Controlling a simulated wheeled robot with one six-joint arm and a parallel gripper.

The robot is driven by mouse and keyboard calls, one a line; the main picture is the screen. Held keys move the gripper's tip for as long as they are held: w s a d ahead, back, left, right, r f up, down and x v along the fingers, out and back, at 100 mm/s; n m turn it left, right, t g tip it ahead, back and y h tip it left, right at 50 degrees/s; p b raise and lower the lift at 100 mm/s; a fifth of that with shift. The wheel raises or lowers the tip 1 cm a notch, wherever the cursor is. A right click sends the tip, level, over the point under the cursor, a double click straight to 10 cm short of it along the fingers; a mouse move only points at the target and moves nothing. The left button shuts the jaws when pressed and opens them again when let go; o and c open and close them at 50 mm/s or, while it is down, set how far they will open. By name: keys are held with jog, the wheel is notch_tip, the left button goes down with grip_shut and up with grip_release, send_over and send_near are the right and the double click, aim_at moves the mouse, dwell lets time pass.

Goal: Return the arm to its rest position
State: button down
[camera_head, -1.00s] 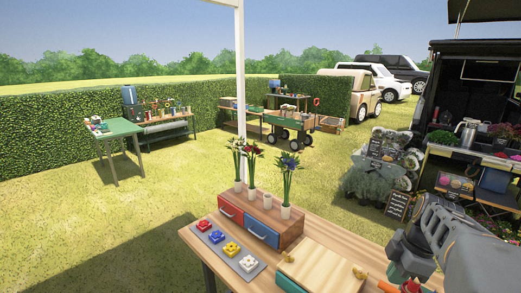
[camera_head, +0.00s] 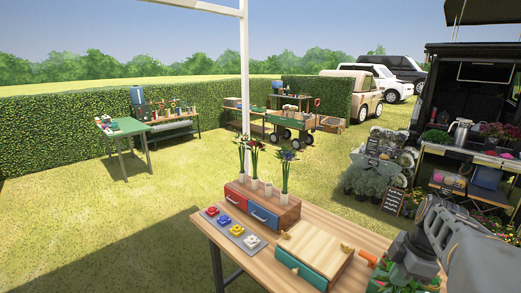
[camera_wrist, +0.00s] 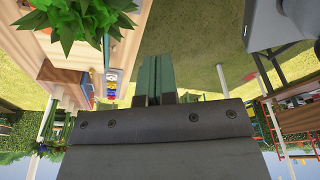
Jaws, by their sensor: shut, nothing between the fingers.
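My gripper (camera_wrist: 157,62) shows in the wrist view with its two green fingers together and nothing between them. In the head view my arm reaches in from the right edge, folded low over the right end of the wooden table (camera_head: 228,250). The gripper's fingertips cannot be made out clearly there. In the wrist view, the fingers point at open grass, with the table edge on the left.
A red-and-blue drawer box (camera_head: 264,218), flower vases (camera_head: 284,185), a mat with coloured blocks (camera_head: 230,228) and a wooden box (camera_head: 313,258) stand on the table. A leafy plant (camera_wrist: 80,22) is near my gripper. A dark stall (camera_head: 470,95) stands at right; grass lies left.

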jog(key=s+a+f+m+t+h+b, duration=0.1)
jog(key=s+a+f+m+b, duration=0.2)
jog(key=a+f+m, duration=0.3)
jog(key=s+a+f+m+t+h+b, duration=0.1)
jog(key=s+a+f+m+t+b, duration=0.1)
jog(key=a+f+m+b, duration=0.4)
jog(key=shift+s+a+f+m, duration=0.15)
jog(key=shift+s+a+m, duration=0.75)
jog(key=shift+a+m, duration=0.75)
jog(key=shift+a, duration=0.1)
dwell(0.5)
